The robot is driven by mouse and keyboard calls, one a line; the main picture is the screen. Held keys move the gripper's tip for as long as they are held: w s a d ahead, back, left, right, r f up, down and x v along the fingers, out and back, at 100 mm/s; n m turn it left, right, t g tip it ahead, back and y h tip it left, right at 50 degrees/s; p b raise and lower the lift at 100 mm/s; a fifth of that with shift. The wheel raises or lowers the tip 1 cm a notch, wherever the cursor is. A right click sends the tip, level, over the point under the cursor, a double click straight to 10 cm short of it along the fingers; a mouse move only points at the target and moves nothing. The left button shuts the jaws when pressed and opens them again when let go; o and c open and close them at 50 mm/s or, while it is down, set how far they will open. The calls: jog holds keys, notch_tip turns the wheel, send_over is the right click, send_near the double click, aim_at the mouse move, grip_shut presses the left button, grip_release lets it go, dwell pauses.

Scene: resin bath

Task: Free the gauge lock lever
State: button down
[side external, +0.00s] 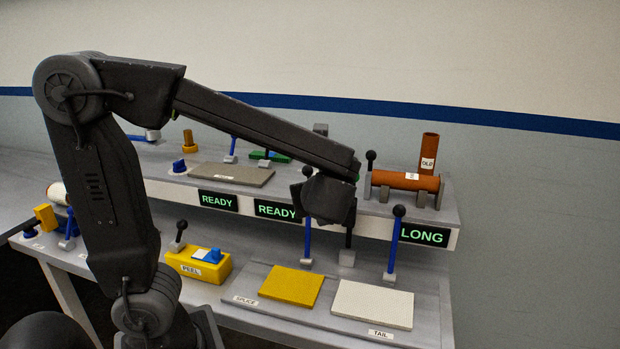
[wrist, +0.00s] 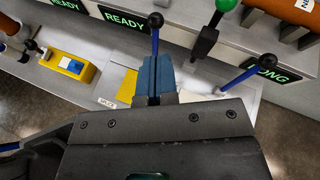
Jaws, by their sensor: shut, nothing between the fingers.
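My gripper (wrist: 155,70) is shut and empty, its two blue-grey fingers together in the wrist view. In the side view my gripper (side external: 330,198) is over the front of the bench, among upright levers. A blue lever with a black ball (wrist: 156,20) shows just beyond the fingertips; it also shows in the side view (side external: 307,240). A black lever (wrist: 207,38) with a green ball (wrist: 226,5) stands to its right; its lower shaft shows in the side view (side external: 348,241). Another blue lever (side external: 393,244) with a black ball is farther right. No label marks the gauge lock lever.
A yellow pad (side external: 291,287) and a white pad (side external: 372,305) lie below the levers. A yellow block marked PEEL (side external: 200,265) is at left. Green-lit signs, including LONG (side external: 424,236), line the shelf edge. An orange tube (side external: 405,181) lies on the shelf.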

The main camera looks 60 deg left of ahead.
send_near(309, 177)
jog(key=f+x, duration=0.1)
jog(key=x, duration=0.3)
jog(key=shift+w+a+r, duration=0.2)
jog(key=shift+a, duration=0.3)
dwell(0.4)
